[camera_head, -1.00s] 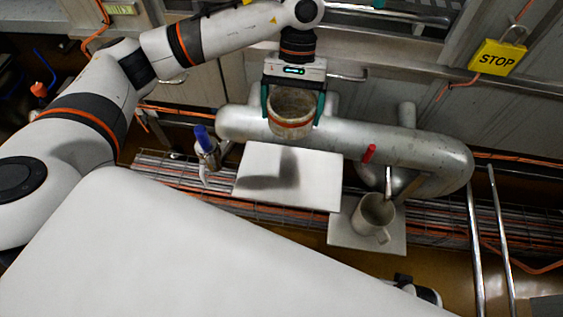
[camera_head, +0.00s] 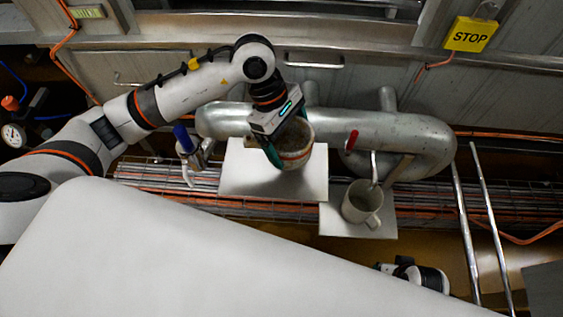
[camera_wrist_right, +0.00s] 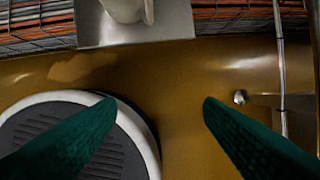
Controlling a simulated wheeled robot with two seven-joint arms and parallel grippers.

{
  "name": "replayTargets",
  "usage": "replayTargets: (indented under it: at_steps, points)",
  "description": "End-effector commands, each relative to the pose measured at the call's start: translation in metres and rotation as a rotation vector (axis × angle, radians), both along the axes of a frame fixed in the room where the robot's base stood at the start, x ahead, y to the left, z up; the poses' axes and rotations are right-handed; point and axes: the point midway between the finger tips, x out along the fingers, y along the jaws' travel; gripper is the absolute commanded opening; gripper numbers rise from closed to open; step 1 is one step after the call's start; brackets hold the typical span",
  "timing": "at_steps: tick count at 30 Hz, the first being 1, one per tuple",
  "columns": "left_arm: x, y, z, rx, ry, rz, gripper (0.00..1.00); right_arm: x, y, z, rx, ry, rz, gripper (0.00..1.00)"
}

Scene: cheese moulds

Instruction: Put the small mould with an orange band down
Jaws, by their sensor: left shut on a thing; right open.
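The small round mould with an orange band (camera_head: 296,158) is in my left gripper (camera_head: 288,142) in the head view. The green fingers are shut on its sides, and the mould looks slightly tilted. It is over the right part of a white board (camera_head: 240,182). I cannot tell whether its base touches the board. My right gripper (camera_wrist_right: 158,103) is open and empty in the right wrist view, with both green fingers apart.
A pale mug (camera_head: 362,204) stands on a second, lower white board (camera_head: 386,224) to the right. A large metal pipe (camera_head: 405,133) runs behind, with a red-handled valve (camera_head: 351,141). A blue-handled valve (camera_head: 183,139) is left of the first board. The board's left part is clear.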

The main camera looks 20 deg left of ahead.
Motion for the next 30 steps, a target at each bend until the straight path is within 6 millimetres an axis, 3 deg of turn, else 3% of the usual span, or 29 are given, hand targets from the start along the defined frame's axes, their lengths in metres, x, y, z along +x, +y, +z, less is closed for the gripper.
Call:
replayTargets:
  at_steps: [3, 11, 17, 30]
  points:
    - [-0.001, 0.000, -0.025, 0.000, 0.005, 0.000, 0.65, 0.001, 0.000, 0.011, 0.001, -0.012, -0.001, 0.61]
    - [0.000, 0.000, -0.048, 0.000, 0.003, -0.002, 0.65, 0.001, 0.001, 0.024, 0.004, -0.017, -0.003, 0.61]
    - [-0.001, 0.000, -0.076, 0.001, 0.004, -0.003, 0.65, -0.001, 0.001, 0.039, 0.005, -0.027, -0.004, 0.61]
    - [0.000, 0.000, -0.079, 0.001, 0.000, -0.004, 0.65, -0.002, 0.001, 0.046, 0.006, -0.029, -0.005, 0.61]
